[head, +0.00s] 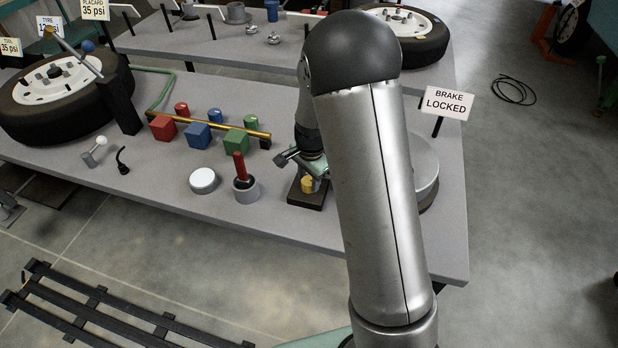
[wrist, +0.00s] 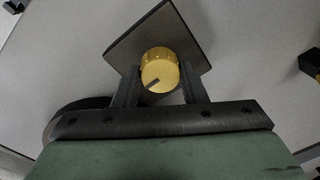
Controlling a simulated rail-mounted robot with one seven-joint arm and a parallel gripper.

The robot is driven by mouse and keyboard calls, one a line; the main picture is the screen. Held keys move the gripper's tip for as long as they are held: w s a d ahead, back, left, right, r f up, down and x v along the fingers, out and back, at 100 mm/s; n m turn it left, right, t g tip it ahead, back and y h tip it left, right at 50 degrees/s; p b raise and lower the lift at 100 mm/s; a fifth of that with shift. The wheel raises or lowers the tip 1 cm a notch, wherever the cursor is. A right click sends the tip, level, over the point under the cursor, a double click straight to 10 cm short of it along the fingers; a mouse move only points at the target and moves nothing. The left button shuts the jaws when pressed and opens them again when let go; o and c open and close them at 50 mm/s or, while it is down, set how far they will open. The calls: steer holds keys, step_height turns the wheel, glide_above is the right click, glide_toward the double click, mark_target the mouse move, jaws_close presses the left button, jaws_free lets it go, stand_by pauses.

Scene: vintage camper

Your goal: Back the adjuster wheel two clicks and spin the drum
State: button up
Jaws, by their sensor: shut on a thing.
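The adjuster wheel (wrist: 161,66) is a small brass-yellow knob with a dark pointer mark, on a dark square base plate. In the head view the wheel (head: 308,184) shows at the table's front, on its dark base (head: 305,199). My gripper (wrist: 158,88) is shut on the wheel, one finger at each side; in the head view it is partly hidden behind my arm. The drum (head: 425,172) is a grey cylinder on the right of the table, largely hidden behind my arm. A sign beside it reads "BRAKE LOCKED" (head: 447,101).
Left of the wheel stand a grey cup with a red-handled tool (head: 241,180), a white-topped round tin (head: 203,180), and red, blue and green blocks (head: 197,135) by a brass rail. A tyred wheel (head: 62,90) lies at the left. The table's front edge is close.

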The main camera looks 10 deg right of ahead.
steer(key=n+b, duration=0.3)
steer(key=n, duration=0.2)
steer(key=shift+f, duration=0.1)
steer(key=n+b, duration=0.2)
steer(key=n, duration=0.4)
steer(key=shift+w+g, duration=0.1)
steer(key=shift+g, duration=0.2)
steer(key=shift+n, duration=0.3)
steer(key=o, duration=1)
step_height(320, 180, up, 18)
steer(key=shift+d+f+b, duration=0.15)
steer(key=shift+d+b, duration=0.25)
steer(key=shift+d, duration=0.05)
